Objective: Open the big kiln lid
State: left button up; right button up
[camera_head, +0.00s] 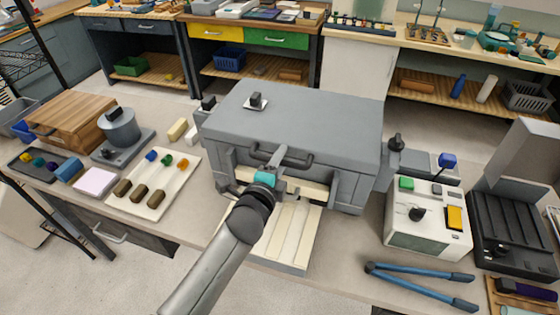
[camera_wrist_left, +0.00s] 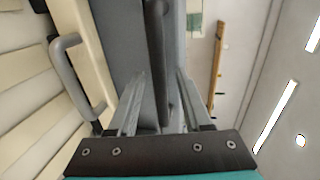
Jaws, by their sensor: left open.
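The big grey kiln (camera_head: 300,115) stands in the middle of the bench with its lid down. A dark bar handle (camera_head: 300,162) is on the front of the lid; it also shows in the left wrist view (camera_wrist_left: 157,45). My left gripper (camera_head: 277,157) is at this handle, at its left part. In the left wrist view my left gripper (camera_wrist_left: 160,80) is open, with one finger on each side of the bar. I cannot tell whether a finger touches it. My right gripper is not in view.
Below the lid is a cream front with a second grey handle (camera_wrist_left: 75,75). Cream slats (camera_head: 285,240) lie before the kiln. Space above the lid looks clear.

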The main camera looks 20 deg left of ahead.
pick_arm(q)
grip_shut()
dwell(0.3)
dwell(1.1)
